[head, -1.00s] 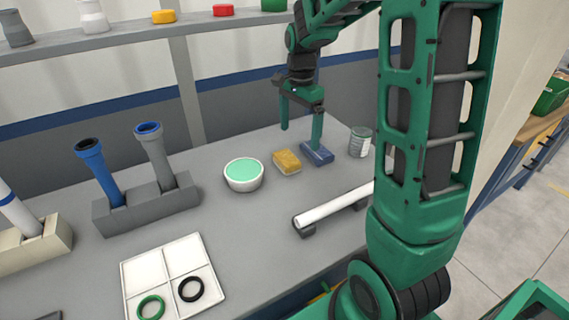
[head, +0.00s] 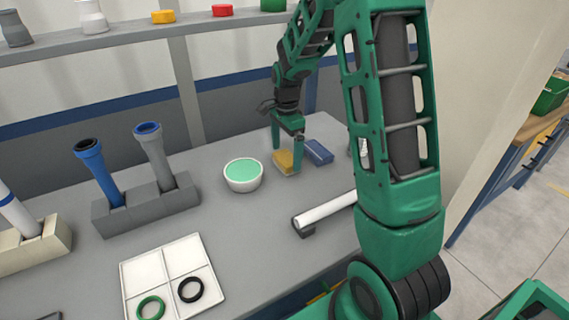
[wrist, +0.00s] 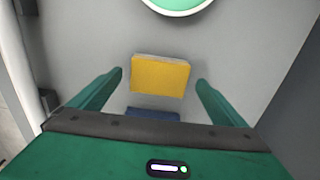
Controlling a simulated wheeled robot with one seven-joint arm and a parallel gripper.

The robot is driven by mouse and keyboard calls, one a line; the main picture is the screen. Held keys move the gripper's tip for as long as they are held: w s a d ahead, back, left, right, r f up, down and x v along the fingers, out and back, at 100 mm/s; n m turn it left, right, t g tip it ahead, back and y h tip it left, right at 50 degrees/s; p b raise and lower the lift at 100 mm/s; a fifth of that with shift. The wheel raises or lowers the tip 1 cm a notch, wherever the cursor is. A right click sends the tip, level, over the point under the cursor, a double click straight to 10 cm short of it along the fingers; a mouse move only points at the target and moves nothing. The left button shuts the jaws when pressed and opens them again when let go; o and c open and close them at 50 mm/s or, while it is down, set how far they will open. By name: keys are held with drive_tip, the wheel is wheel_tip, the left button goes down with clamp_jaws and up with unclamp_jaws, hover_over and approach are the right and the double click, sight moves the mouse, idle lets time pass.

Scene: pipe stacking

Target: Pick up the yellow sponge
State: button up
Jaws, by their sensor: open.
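The yellow sponge (head: 286,162) lies flat on the grey table between the white bowl and the blue sponge. In the wrist view the yellow sponge (wrist: 160,76) shows ahead of and between the two fingertips, with a gap on each side. My gripper (head: 287,160) is open and empty, its green fingers reaching down at the sponge. In the wrist view my gripper (wrist: 160,80) has its fingers spread wider than the sponge. Whether the fingertips are level with the sponge I cannot tell.
A blue sponge (head: 318,152) lies just right of the yellow one. A white bowl with green contents (head: 243,175) stands to the left. A white pipe on a rack (head: 325,211) lies in front. A can is mostly hidden behind my arm. A white tray (head: 205,248) holds rings.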

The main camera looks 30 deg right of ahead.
drive_tip(key=shift+f, duration=1.45)
drive_tip(key=shift+c, duration=0.3)
drive_tip(key=c, duration=1.1)
drive_tip(key=shift+o, duration=0.2)
drive_tip(key=shift+r, duration=0.1)
